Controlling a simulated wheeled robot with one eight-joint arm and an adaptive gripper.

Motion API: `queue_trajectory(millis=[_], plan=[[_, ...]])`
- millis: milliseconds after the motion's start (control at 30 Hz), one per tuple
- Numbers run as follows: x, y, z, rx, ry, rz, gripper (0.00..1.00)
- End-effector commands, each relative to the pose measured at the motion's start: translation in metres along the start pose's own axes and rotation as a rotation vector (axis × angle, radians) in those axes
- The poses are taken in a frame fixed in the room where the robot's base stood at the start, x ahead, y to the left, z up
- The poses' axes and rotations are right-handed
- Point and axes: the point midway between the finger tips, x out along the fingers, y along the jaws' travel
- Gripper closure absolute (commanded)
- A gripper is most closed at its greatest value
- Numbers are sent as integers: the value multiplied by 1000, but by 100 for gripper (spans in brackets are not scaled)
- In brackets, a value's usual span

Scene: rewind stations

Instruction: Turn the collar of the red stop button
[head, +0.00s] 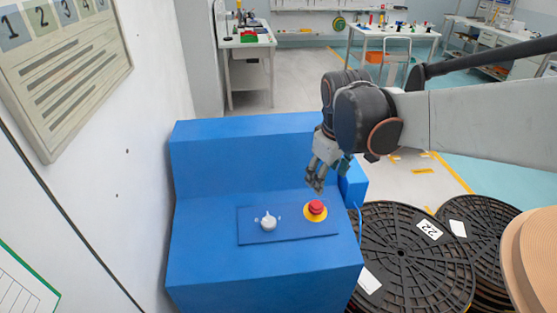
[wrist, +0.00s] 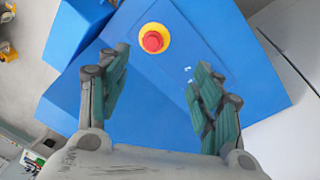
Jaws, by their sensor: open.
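The red stop button (head: 316,207) sits on a yellow round base on the sloped panel (head: 283,234) of a blue console. A white rotary knob (head: 268,223) is left of it on the same panel. My gripper (head: 317,183) is above and just behind the button in the head view, fingers pointing down. In the wrist view the button (wrist: 153,41) shows beyond the fingertips, between their lines. My gripper (wrist: 158,75) is open and empty, its two green-padded fingers spread apart. The fingers look clear of the button. The white knob is not clearly seen in the wrist view.
The blue console (head: 240,150) has a raised back step. Black reels (head: 412,260) stand close at its right. A white wall (head: 150,110) with a sign board (head: 62,62) is at the left. Work tables (head: 395,32) stand farther back.

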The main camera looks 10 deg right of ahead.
Motion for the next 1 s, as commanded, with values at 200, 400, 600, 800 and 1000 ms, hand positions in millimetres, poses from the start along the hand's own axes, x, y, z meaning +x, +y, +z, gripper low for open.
queue_trajectory(millis=[200,400,600,800,1000], plan=[[34,16,-37,-146,-93,-45,40],[54,21,-50,-218,-137,-72,40],[69,21,-50,-232,-145,-78,40],[103,19,-45,-231,-145,-77,40],[142,16,-39,-231,-144,-77,40]])
